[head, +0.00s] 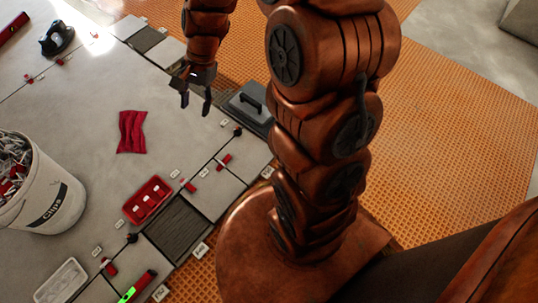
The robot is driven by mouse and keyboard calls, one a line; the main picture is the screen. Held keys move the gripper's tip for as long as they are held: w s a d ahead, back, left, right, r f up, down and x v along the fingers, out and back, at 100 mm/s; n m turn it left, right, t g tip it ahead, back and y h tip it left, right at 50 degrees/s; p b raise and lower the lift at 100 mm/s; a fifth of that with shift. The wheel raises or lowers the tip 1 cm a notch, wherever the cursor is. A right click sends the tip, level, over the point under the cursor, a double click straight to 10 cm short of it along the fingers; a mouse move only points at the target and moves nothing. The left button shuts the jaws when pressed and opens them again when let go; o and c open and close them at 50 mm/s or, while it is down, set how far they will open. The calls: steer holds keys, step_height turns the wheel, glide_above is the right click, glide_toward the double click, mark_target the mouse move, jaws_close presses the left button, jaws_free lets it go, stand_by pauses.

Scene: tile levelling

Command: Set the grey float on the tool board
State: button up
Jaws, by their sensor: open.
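The grey float (241,108), a flat dark grey plate with a black bar handle on top, lies at the tile edge, right of my gripper and left of my arm. My gripper (196,106) is open and empty, fingers pointing down, beside the float and apart from it in the picture. A dark surface shows around the float's right side; I cannot tell whether it is the tool board. No other surface is clearly recognisable as the tool board, and my arm hides part of the area to the right.
A red cloth (131,132), a red tray (147,200) of clips and a white bucket (55,205) marked "Clips" stand on the grey floor. Dark ribbed patches (181,228) lie among pale tiles. A black tool (57,40) is upper left. Orange matting (440,110) is mostly clear.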

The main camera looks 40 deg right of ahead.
steer(key=s+d+r+n+g+h, duration=0.1)
steer(key=s+n, duration=0.3)
steer(key=s, duration=0.5)
steer(key=s+r+n+g+h, duration=0.1)
steer(key=s+r+n, duration=0.2)
steer(key=s, duration=0.6)
steer(key=s+d+r+n+g+h, duration=0.1)
steer(key=s+r+n+h, duration=0.1)
steer(key=s, duration=0.7)
steer(key=r+n, duration=0.1)
steer(key=n, duration=0.1)
steer(key=shift+d+n, duration=0.3)
steer(key=shift+r, duration=0.1)
steer(key=w+d+r+h+p, duration=0.1)
steer(key=d+r+p, duration=0.1)
steer(key=r+p, duration=0.5)
steer(key=w+d+r+h+p, duration=0.1)
steer(key=d+r+p, duration=0.1)
steer(key=r+p, duration=0.5)
steer(key=a+r+y+p, duration=0.1)
steer(key=a+r+p, duration=0.1)
steer(key=r+p, duration=1)
steer(key=a+r+t+p, duration=0.1)
steer(key=r+p, duration=1)
steer(key=r, duration=0.2)
steer(key=shift+s+a+r+t+y+p, duration=0.3)
steer(key=shift+s+a+y+p, duration=0.1)
